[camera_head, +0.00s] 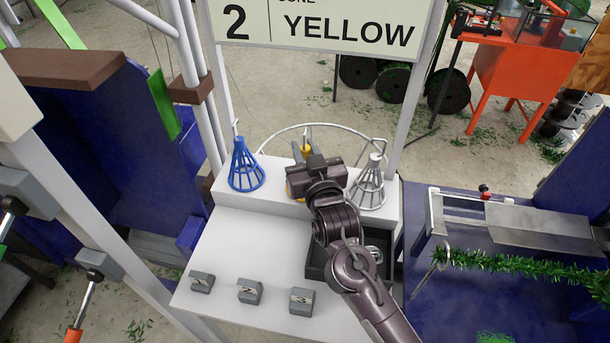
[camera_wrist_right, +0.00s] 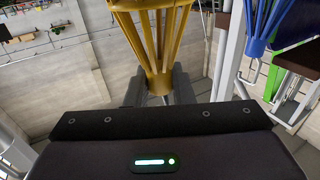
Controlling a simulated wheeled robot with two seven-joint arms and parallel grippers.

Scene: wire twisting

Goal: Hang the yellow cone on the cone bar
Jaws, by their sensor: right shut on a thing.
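The yellow cone (camera_head: 295,187) is mostly hidden behind my right gripper (camera_head: 314,168) in the head view. In the wrist view the yellow cone (camera_wrist_right: 160,38) is an open cage whose narrow end sits between the dark fingers of my right gripper (camera_wrist_right: 160,92), shut on it. A blue cone (camera_head: 245,168) stands to its left and a grey cone (camera_head: 370,184) to its right, both with narrow ends up and thin hooks at the top. Whether the yellow cone touches the bar or the ledge is hidden. My left gripper is not in view.
A sign (camera_head: 320,22) reading "2 YELLOW" hangs above the white ledge (camera_head: 290,206). Several small grey blocks (camera_head: 249,292) lie on the white table (camera_head: 235,245). A black tray (camera_head: 320,268) is partly under my right arm. White posts flank the ledge.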

